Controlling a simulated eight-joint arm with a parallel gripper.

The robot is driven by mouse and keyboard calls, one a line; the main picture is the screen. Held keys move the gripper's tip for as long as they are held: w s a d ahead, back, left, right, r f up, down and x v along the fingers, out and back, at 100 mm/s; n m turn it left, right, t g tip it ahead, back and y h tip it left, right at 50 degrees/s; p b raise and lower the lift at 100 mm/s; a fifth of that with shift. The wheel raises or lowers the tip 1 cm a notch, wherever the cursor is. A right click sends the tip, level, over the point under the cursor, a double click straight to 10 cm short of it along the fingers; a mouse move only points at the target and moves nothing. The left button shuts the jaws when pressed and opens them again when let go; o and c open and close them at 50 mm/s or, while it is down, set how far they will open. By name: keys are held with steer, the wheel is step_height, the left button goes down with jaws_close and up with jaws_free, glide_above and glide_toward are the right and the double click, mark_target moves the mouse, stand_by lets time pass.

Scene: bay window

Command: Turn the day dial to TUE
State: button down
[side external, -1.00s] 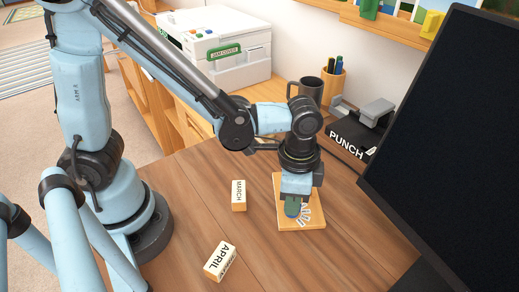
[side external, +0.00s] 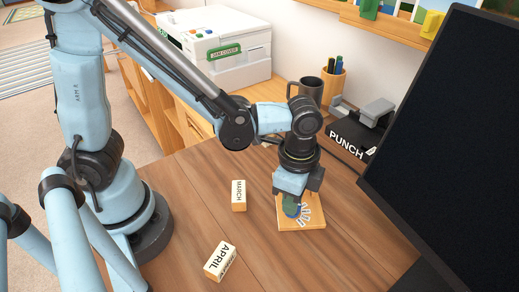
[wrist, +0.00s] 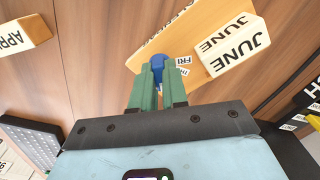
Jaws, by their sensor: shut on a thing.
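The wooden day board (side external: 287,226) lies on the desk, with white ray-like marks (side external: 306,213) on its top. It also shows in the wrist view (wrist: 150,52). My gripper (side external: 292,202) points down over the board, its green fingers (wrist: 158,88) shut on the blue dial knob (wrist: 157,64). A bit of the knob shows in the side view (side external: 293,211). A label reading FRI (wrist: 183,62) shows just right of the knob in the wrist view. The fingers hide most of the dial, TUE is not readable, and I cannot tell which day the knob points to.
A JUNE block (wrist: 240,45) is at the board's edge. MARCH (side external: 238,195) and APRIL (side external: 220,261) blocks lie to the left. A black punch (side external: 352,140), a mug (side external: 306,91) and a pen holder (side external: 333,83) stand behind; the dark monitor (side external: 455,150) is right.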

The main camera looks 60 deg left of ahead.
steer(key=c, duration=1.1)
jaws_free()
steer(key=shift+c, duration=0.2)
steer(key=shift+r, duration=0.15)
step_height(320, 180, up, 12)
steer(key=a+f+n+t, duration=0.1)
steer(key=a+n+t, duration=0.6)
steer(key=a+n, duration=0.5)
steer(key=shift+w+a, duration=0.3)
steer(key=shift+a, duration=1.1)
